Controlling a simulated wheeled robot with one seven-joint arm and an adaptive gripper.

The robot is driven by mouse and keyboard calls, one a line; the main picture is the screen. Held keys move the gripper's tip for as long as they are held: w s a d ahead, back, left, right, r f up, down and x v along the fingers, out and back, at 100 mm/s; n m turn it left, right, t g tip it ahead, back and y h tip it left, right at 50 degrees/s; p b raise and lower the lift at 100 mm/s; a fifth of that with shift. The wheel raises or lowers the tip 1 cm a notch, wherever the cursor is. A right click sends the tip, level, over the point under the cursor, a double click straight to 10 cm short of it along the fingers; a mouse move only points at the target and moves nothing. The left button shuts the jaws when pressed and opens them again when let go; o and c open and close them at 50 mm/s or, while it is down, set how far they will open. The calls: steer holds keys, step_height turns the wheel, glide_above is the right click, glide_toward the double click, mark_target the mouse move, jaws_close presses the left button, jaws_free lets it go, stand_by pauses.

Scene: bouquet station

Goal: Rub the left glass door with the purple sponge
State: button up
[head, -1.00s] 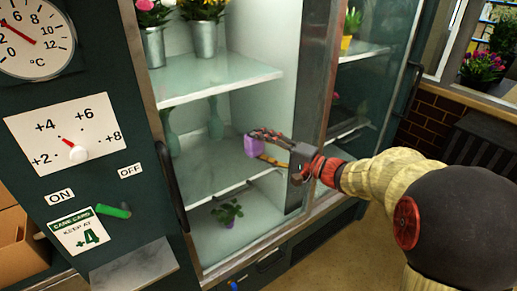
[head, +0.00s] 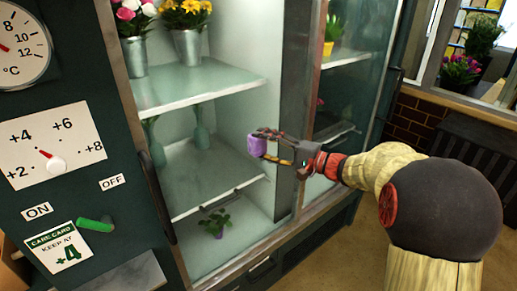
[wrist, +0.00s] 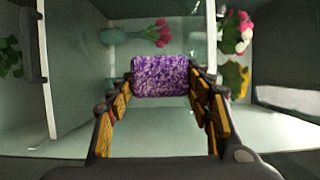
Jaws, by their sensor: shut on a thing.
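The purple sponge (head: 257,145) is held at the tips of my gripper (head: 270,147), in front of the left glass door (head: 232,120) of the flower cooler. In the wrist view the sponge (wrist: 160,76) sits between the two fingers of my gripper (wrist: 160,88), with its broad side facing the cooler's inside. The fingers press on its left and right edges. The glass is clear, so I cannot tell whether the sponge touches it. Shelves, vases and flowers show behind it.
Behind the glass stand metal buckets of flowers (head: 187,45), bluish vases (head: 201,130) and a small potted plant (head: 215,223). A dark vertical door handle (head: 157,195) is at the left. A control panel with a dial (head: 55,163) and a green lever (head: 95,224) stands further left.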

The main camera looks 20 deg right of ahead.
steer(key=d, duration=0.2)
steer(key=w+d, duration=0.1)
steer(key=d, duration=0.1)
steer(key=shift+w, duration=0.2)
stand_by(0.3)
steer(key=shift+s+a, duration=0.6)
steer(key=shift+a, duration=1.25)
steer(key=shift+s+a, duration=0.65)
steer(key=shift+a, duration=1.15)
steer(key=shift+s+a, duration=0.6)
steer(key=shift+a, duration=1.25)
steer(key=shift+s, duration=0.1)
steer(key=shift+s+d, duration=0.3)
steer(key=shift+s, duration=0.6)
steer(key=shift+s+d, duration=0.3)
steer(key=shift+s, duration=0.6)
steer(key=shift+s+d, duration=0.3)
steer(key=shift+s, duration=0.6)
steer(key=shift+s, duration=0.1)
steer(key=shift+s+d, duration=0.25)
steer(key=shift+s, duration=0.4)
steer(key=shift+s+d, duration=0.25)
steer(key=shift+s, duration=0.4)
